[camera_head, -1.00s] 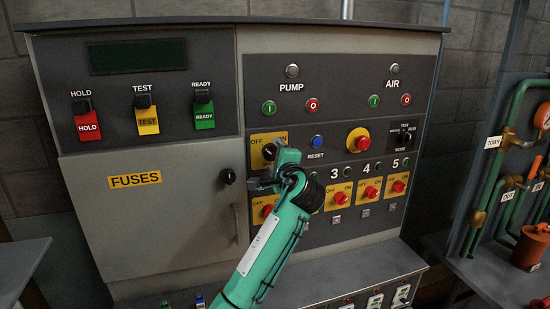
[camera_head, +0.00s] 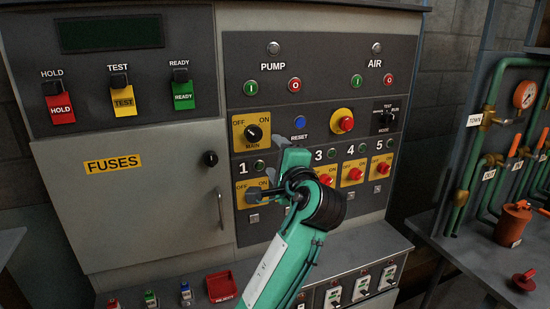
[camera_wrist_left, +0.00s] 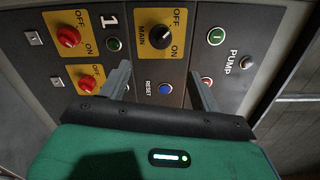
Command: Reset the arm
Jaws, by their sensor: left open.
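My left gripper (camera_head: 270,170) is open and empty in front of the grey control panel (camera_head: 215,215), below and right of the black MAIN knob (camera_head: 254,132). One grey finger shows near the knob's lower right and the other overlaps the yellow switch plate under number 1. In the left wrist view the two fingers (camera_wrist_left: 158,74) stand wide apart with nothing between them, pointing at the panel. The MAIN knob (camera_wrist_left: 160,37) and the blue RESET button (camera_wrist_left: 165,89) show there uncovered. My gripper and wrist hide the number 2 switch in the head view. My right gripper is not in view.
The fuse cabinet door (camera_head: 140,215) is at left, with HOLD, TEST and READY switches above. Red knobs on yellow plates line the lower right, with a red emergency button (camera_head: 343,121) above. A ledge with a red tray (camera_head: 221,286) runs below. Green pipes (camera_head: 470,170) stand at far right.

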